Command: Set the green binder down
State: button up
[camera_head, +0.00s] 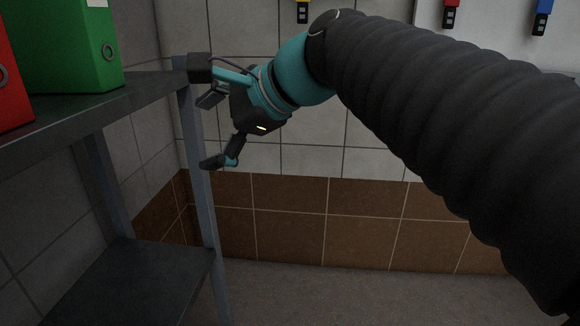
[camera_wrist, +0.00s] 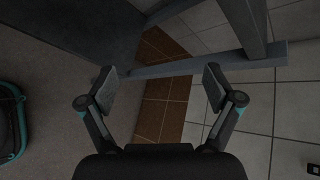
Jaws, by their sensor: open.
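The green binder (camera_head: 68,48) stands upright on the upper shelf (camera_head: 100,108) at the left of the head view, its top cut off by the frame. My gripper (camera_head: 207,130) is to the right of the binder, beyond the shelf's end and beside a shelf post, apart from the binder. Its two fingers are spread wide with nothing between them. In the wrist view my gripper (camera_wrist: 160,85) also shows open and empty, facing the metal shelf frame (camera_wrist: 190,66). The binder is not seen in the wrist view.
A red binder (camera_head: 12,85) stands left of the green one. A lower shelf (camera_head: 130,285) lies below. The shelf post (camera_head: 200,185) is close to my fingers. Coloured items hang on the back wall, including a blue one (camera_head: 541,15). Floor to the right is clear.

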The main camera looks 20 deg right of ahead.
jog(key=s+d+f+n+h, duration=0.3)
jog(key=s+d+f+n, duration=0.1)
jog(key=f, duration=0.5)
jog(key=s+d+f+n+g+h, duration=0.1)
jog(key=s+d+f+n+h, duration=0.2)
jog(key=s+d+f+n, duration=0.2)
jog(key=s+d+f+n+g+h, duration=0.1)
jog(key=s+d+f+n, duration=0.3)
jog(key=f, duration=0.8)
jog(key=shift+s+d+f+n+h, duration=0.3)
jog(key=shift+d+n+h, duration=0.2)
jog(key=shift+n+h, duration=0.4)
